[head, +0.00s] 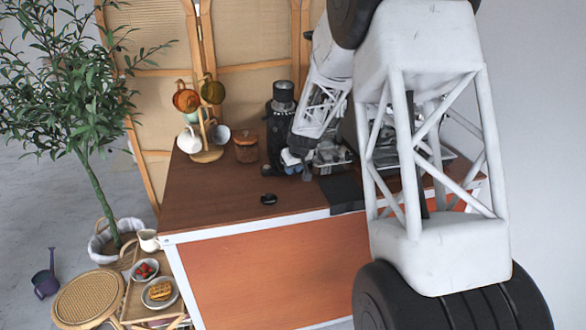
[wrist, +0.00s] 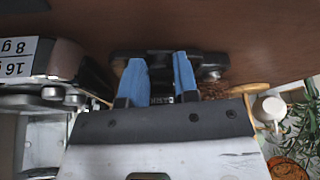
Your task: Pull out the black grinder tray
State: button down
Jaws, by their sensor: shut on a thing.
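The black grinder (head: 283,98) stands upright at the back of the brown cart top. My gripper (head: 291,160) is low at the right side of the grinder's base, with its blue fingertips by it. In the wrist view, my gripper (wrist: 161,72) has its two blue fingers a small way apart, on either side of a dark part low on the grinder. This is the black grinder tray (wrist: 161,63), close to the counter surface. My fingers hide part of the tray. In the head view my gripper and the grinder body largely hide it.
A coffee machine (head: 447,160) stands right, partly behind my arm; its side (wrist: 50,62) is close to my gripper. A black mat (head: 342,193) hangs at the front edge. A small black puck (head: 268,199) lies in front. A wooden-lidded jar (head: 246,149) and mug tree (head: 207,154) stand left.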

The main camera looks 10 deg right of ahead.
jog(key=shift+s+a+r, duration=0.1)
jog(key=shift+s+a, duration=0.05)
jog(key=shift+s, duration=3.5)
jog(key=c, duration=1.1)
grip_release()
jog(key=shift+o, duration=1)
jog(key=shift+s+r, duration=0.1)
jog(key=v, duration=0.7)
jog(key=shift+r, duration=0.2)
